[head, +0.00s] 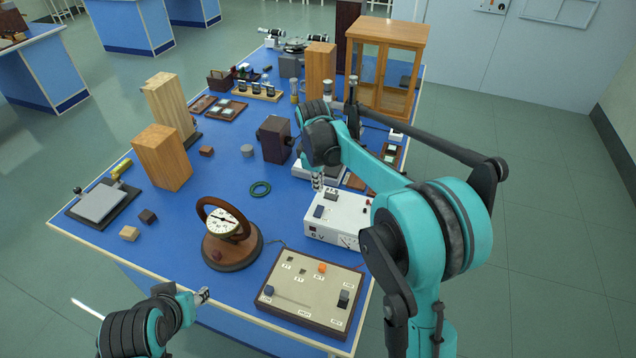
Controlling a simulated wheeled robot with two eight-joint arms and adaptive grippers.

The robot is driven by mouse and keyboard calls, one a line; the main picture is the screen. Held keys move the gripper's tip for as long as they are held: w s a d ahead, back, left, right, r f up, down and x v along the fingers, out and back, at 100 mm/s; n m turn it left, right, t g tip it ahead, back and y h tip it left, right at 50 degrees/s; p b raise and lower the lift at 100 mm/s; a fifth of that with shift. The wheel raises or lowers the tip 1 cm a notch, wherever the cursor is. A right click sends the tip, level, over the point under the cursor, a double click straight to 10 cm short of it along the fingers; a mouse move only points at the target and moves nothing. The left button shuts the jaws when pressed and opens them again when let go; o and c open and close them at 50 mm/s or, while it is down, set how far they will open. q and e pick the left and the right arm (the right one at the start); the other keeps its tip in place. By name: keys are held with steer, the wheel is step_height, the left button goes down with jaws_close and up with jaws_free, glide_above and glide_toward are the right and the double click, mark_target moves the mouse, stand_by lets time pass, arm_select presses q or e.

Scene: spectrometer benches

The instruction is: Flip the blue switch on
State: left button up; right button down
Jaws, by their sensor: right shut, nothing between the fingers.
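A white power-supply box (345,226) stands right of the table's middle. A dark blue switch (318,212) sits on its left part; its on or off position is too small to tell. My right gripper (317,183) is shut and empty, pointing down just above and behind that switch, seemingly apart from it. A beige control panel (305,296) at the front edge also bears a small blue control (269,291) at its left. My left gripper (203,295) is over the front edge, left of the panel; its finger opening is too small to judge.
An orange knob (322,268) and a black switch (343,298) are on the panel. A round dial instrument (232,252) stands left of it. A glass-fronted cabinet (388,40) stands at the back right.

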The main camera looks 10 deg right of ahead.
mark_target(320, 208)
steer(key=f+b, duration=0.1)
steer(key=f, duration=0.2)
steer(key=f+b, duration=0.1)
steer(key=f, duration=0.2)
steer(key=w+f+b, duration=0.1)
steer(key=f, duration=0.2)
steer(key=shift+d+f, duration=0.15)
steer(key=shift+d, duration=0.2)
steer(key=shift+w, duration=0.1)
steer(key=shift+d+f+g, duration=0.1)
steer(key=shift+f+g, duration=0.1)
steer(key=shift+g, duration=0.1)
steer(key=shift+w+f, duration=0.1)
steer(key=shift+f, duration=0.05)
